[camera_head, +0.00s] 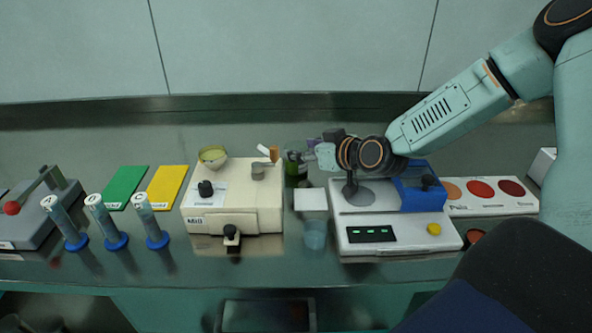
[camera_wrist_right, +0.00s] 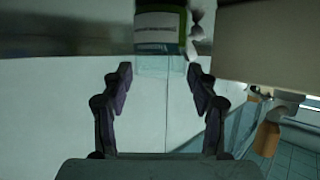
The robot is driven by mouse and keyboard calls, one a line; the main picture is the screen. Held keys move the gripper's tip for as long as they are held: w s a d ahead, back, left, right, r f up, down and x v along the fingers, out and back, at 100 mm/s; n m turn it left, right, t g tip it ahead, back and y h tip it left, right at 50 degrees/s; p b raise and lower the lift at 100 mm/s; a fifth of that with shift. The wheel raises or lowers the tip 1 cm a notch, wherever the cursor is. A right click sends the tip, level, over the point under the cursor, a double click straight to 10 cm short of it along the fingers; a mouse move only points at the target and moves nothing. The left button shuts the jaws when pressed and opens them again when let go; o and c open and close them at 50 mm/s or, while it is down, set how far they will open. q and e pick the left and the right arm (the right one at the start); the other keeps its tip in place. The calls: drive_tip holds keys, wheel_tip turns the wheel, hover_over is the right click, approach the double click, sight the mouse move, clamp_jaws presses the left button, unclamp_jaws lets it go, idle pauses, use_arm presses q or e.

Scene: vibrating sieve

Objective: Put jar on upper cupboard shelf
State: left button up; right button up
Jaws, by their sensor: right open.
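The jar (camera_head: 294,170) stands on the bench between the beige machine and the white and blue device. It has a green and white label, and its upper part is partly hidden in the head view. My right gripper (camera_head: 312,152) reaches in from the right, close beside the jar. In the right wrist view the jar (camera_wrist_right: 160,28) is at the top centre, its clear glass end close to the open fingertips (camera_wrist_right: 159,72). I cannot tell whether they touch it. My left gripper and the cupboard shelf are not in view.
A beige machine (camera_head: 258,196) with a bowl (camera_head: 212,155) stands left of the jar. A white and blue device (camera_head: 395,236) stands right, under my right arm. A white block (camera_head: 311,199) and a clear cup (camera_head: 316,235) are in front. Blue-based tubes (camera_head: 110,222) stand at left.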

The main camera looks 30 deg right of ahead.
drive_tip(key=shift+w+a+f+b, duration=0.1)
drive_tip(key=shift+w+f+b, duration=0.1)
drive_tip(key=shift+w, duration=0.15)
drive_tip(key=shift+w+f+b, duration=0.1)
drive_tip(key=shift+w+b, duration=0.1)
drive_tip(key=shift+w, duration=0.15)
drive_tip(key=shift+r, duration=0.1)
drive_tip(key=c, duration=1)
